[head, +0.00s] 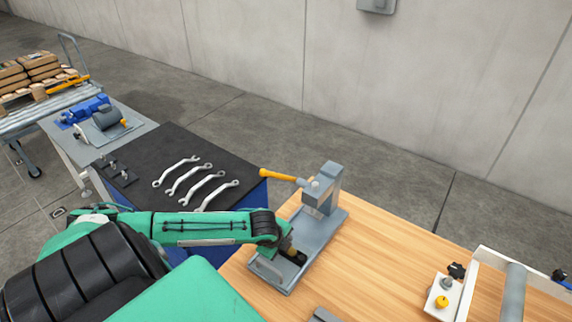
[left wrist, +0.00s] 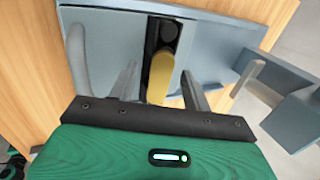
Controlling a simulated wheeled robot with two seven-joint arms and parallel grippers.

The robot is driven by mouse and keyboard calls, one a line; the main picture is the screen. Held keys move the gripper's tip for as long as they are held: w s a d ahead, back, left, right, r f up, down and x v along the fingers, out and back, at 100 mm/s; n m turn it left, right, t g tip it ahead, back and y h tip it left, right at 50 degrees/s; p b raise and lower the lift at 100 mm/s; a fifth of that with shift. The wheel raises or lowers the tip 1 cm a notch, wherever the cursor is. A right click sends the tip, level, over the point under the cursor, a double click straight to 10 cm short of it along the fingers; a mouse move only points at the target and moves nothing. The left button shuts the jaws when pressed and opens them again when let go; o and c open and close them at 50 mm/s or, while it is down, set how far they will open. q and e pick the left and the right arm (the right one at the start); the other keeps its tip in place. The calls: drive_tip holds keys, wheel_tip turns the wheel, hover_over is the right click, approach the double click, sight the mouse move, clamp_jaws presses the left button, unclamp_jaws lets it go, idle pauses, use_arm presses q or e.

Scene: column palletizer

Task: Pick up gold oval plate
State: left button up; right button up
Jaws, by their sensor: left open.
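The gold oval plate (left wrist: 161,76) shows in the left wrist view, lying against a dark slot in the grey base of the press. In the head view a small gold-brown patch (head: 288,244) at the end of my left arm appears to be the same plate, mostly hidden by the arm. My left gripper (left wrist: 158,82) is open, with grey fingers on either side of the plate. I cannot tell whether they touch it. In the head view the left gripper is largely hidden beyond the green wrist. My right gripper is not in view.
The grey press (head: 322,196) with a yellow-handled lever (head: 278,175) stands just beyond my left wrist on the wooden table (head: 385,255). Several wrenches (head: 188,181) lie on a black mat at left. A white frame (head: 515,285) stands at right. The table's middle is clear.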

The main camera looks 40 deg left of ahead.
use_arm(q)
drive_tip(key=shift+c, duration=0.4)
clamp_jaws()
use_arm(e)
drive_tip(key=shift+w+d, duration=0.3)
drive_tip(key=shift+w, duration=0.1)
